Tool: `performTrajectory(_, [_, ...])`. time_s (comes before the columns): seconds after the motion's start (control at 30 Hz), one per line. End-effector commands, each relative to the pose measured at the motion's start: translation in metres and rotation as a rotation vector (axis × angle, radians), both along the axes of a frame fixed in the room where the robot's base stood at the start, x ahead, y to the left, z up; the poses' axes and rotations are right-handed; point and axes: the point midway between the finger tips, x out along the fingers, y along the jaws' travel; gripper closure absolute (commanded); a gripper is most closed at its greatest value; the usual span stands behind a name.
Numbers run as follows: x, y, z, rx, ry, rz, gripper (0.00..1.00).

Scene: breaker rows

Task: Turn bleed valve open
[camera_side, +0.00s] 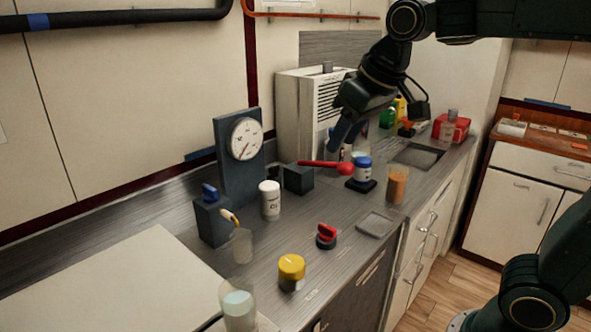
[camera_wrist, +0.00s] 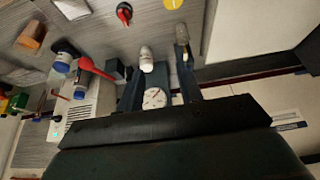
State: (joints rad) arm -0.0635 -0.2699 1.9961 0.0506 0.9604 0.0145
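No part in view is labelled as the bleed valve. A red lever (camera_side: 318,164) with a ball end extends right from a dark block (camera_side: 298,178); it also shows in the wrist view (camera_wrist: 97,69). A red knob on a dark round base (camera_side: 326,236) sits on the counter, and at the top of the wrist view (camera_wrist: 124,13). A dark box (camera_side: 211,220) at left carries a blue knob (camera_side: 210,192) and a tan handle (camera_side: 229,216). My gripper (camera_side: 334,146) is raised above the counter near the red lever.
A gauge (camera_side: 246,138) stands on an upright panel behind a white bottle (camera_side: 270,203). A blue-lidded jar (camera_side: 361,171) is close to the lever's ball. A yellow-lidded jar (camera_side: 291,270), amber cup (camera_side: 397,186) and clear cups (camera_side: 242,246) stand around. A vented cabinet (camera_side: 300,105) is behind.

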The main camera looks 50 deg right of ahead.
Motion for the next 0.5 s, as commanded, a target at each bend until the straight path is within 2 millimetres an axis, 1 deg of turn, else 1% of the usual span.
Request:
performTrajectory(0.03, [0.016,0.003,0.002,0.000,0.006,0.002,0.64])
performTrajectory(0.27, [0.078,0.014,0.007,-0.001,0.020,0.002,0.64])
performTrajectory(0.5, [0.141,0.029,0.001,0.000,0.033,0.002,0.64])
